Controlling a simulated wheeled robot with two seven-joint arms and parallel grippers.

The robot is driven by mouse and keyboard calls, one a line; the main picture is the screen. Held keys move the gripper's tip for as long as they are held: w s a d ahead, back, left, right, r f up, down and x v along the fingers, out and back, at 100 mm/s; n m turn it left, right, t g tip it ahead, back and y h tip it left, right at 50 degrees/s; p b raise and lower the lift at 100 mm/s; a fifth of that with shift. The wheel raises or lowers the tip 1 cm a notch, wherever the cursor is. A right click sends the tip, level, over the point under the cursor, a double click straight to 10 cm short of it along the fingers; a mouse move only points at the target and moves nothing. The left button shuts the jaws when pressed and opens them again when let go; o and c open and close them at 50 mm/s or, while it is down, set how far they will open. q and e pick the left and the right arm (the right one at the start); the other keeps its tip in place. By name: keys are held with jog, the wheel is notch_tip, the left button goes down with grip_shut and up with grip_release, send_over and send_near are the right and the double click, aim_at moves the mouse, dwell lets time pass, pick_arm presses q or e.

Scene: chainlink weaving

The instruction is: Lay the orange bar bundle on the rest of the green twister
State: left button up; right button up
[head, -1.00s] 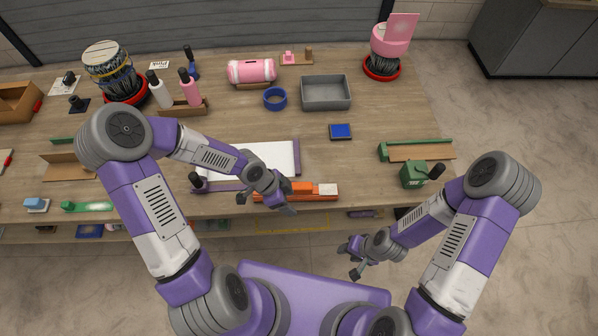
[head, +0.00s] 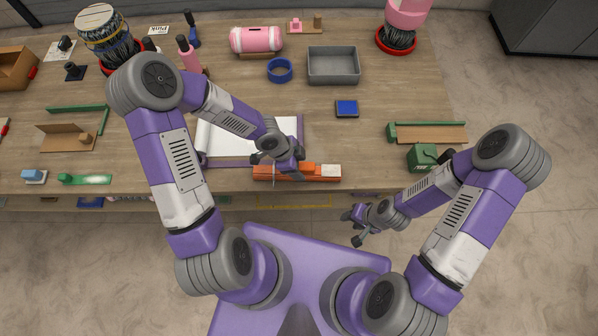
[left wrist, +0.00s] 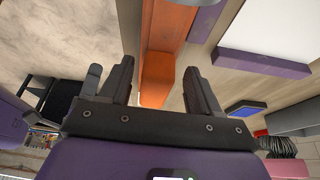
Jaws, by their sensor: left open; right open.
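The orange bar bundle (head: 320,177), with a white section at its right, lies near the table's front edge. My left gripper (head: 287,167) is open over its middle. In the left wrist view, one end of the bundle (left wrist: 157,88) shows between the two spread fingers (left wrist: 158,68); I cannot tell whether they touch it. The green twister stands at the right of the table, with a green box and dark crank (head: 421,157) in front and a green-ended wooden strip (head: 430,133) behind it. My right gripper (head: 354,225) is open and empty in front of the table.
A white pad with purple edges (head: 230,143) lies just behind the bundle. A blue block (head: 347,108), a grey tray (head: 334,65) and a blue ring (head: 279,70) are farther back. The tabletop between the bundle and the twister is mostly clear.

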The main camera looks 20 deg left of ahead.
pick_arm(q)
jog(key=shift+s, duration=0.25)
jog(key=shift+c, duration=0.3)
jog(key=shift+w, duration=0.15)
jog(key=c, duration=0.4)
jog(key=shift+r, duration=0.1)
grip_shut()
